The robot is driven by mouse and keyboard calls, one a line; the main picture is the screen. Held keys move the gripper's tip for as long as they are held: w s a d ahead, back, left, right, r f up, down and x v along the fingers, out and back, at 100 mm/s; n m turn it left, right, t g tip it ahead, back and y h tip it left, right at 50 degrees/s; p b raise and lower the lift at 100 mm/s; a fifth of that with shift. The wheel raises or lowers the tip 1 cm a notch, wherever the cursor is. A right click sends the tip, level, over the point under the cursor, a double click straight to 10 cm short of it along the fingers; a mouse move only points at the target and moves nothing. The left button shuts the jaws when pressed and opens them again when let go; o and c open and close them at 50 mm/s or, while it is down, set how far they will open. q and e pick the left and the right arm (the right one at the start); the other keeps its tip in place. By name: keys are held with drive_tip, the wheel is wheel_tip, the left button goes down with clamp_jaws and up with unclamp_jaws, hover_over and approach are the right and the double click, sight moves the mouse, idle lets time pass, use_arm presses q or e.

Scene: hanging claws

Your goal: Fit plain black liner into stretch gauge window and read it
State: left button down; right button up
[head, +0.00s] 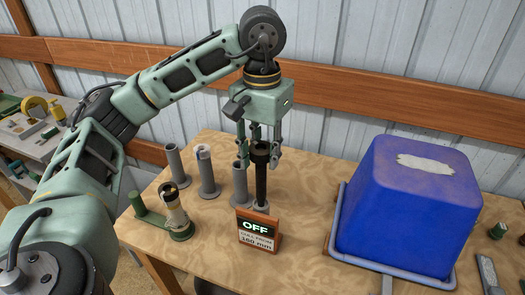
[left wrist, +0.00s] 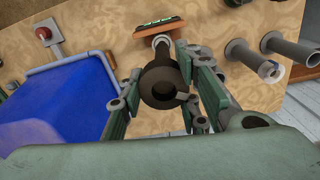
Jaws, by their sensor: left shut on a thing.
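The plain black liner (head: 261,182) stands upright in the head view, a dark tube with a wider top. My left gripper (head: 262,148) points down and is shut on its upper part. In the left wrist view the liner's round dark top (left wrist: 160,82) lies between the fingers. Its lower end is at a small grey round base (head: 261,206) on the table; I cannot tell whether it rests in it. A wooden-framed sign (head: 258,231) just in front reads OFF and 160 mm. I cannot tell for sure which part is the gauge window. My right gripper is not in view.
Several grey tubes (head: 207,172) stand upright left of the liner. A green-based stand (head: 180,232) with a cream cylinder is at the front left. A large blue block (head: 408,205) in a grey-blue frame fills the right. Bare table lies between it and the sign.

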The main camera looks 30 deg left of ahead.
sight(262, 205)
use_arm(q)
drive_tip(key=shift+f+b, duration=5.85)
drive_tip(key=shift+f, duration=0.85)
drive_tip(key=c, duration=1.2)
unclamp_jaws()
wheel_tip(262, 205, up, 12)
